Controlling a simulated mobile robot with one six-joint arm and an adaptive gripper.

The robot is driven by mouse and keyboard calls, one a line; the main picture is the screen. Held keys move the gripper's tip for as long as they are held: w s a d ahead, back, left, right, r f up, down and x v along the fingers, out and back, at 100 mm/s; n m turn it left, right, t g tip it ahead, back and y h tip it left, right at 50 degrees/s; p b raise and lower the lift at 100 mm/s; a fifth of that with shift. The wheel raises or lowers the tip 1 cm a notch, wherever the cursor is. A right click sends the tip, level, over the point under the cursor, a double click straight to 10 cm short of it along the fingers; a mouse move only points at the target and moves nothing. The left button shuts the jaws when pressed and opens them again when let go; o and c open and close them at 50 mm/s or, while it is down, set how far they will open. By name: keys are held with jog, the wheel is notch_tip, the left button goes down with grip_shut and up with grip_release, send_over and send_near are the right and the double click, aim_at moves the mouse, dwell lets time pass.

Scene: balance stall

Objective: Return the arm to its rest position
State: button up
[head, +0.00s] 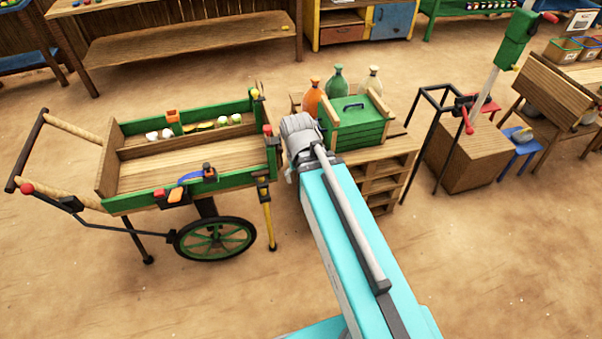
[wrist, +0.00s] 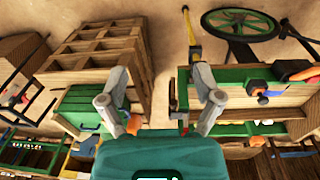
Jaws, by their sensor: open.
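My gripper (wrist: 160,82) shows in the wrist view with its two grey fingers spread wide and nothing between them. Bare sandy floor shows in the gap between the fingers. In the head view my teal arm reaches forward from the bottom edge, and its grey joint sits between the cart (head: 150,178) and the green crate (head: 358,136). My fingers cannot be made out in the head view. In the wrist view the scene appears upside down, with the crate (wrist: 80,103) by the left finger and the cart (wrist: 285,103) by the right finger.
The crate stands on a pallet stand (head: 385,160) with several bottles (head: 338,82) behind it. The cart has a green wheel (head: 215,240) and a yellow leg (head: 267,215). A wooden box (head: 475,155) and black frame stand at right. The front floor is clear.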

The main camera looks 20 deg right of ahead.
jog(key=shift+s+r+n+y+p, duration=0.3)
jog(key=shift+s+r+p, duration=0.1)
jog(key=shift+s, duration=0.15)
dwell(2.4)
